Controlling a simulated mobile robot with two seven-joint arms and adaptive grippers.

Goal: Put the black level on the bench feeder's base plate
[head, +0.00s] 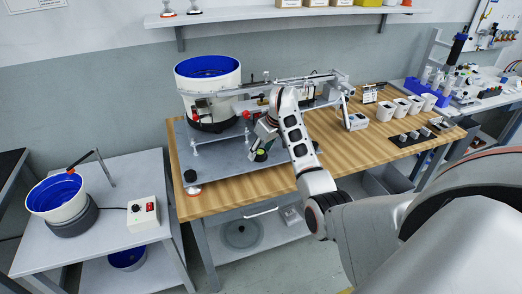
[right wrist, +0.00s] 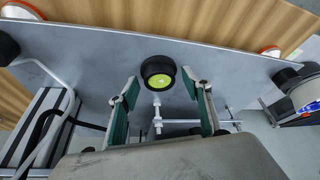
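The black level (head: 260,156) is a short round puck with a yellow-green face. It rests on the grey base plate (head: 216,163) of the bench feeder (head: 208,90), near the plate's front edge. In the right wrist view the level (right wrist: 158,70) shows just beyond the fingertips, against the plate (right wrist: 95,55). My right gripper (head: 264,141) is just above the level in the head view. In the right wrist view its fingers (right wrist: 160,88) are spread, with clear gaps to the level, and hold nothing. My left gripper is out of view.
The feeder's rail (head: 285,85) and thin support posts stand behind and beside my gripper. White cups (head: 386,110) and a dark tray stand on the bench's right. A smaller table at left holds another bowl feeder (head: 58,197) and a control box (head: 143,213).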

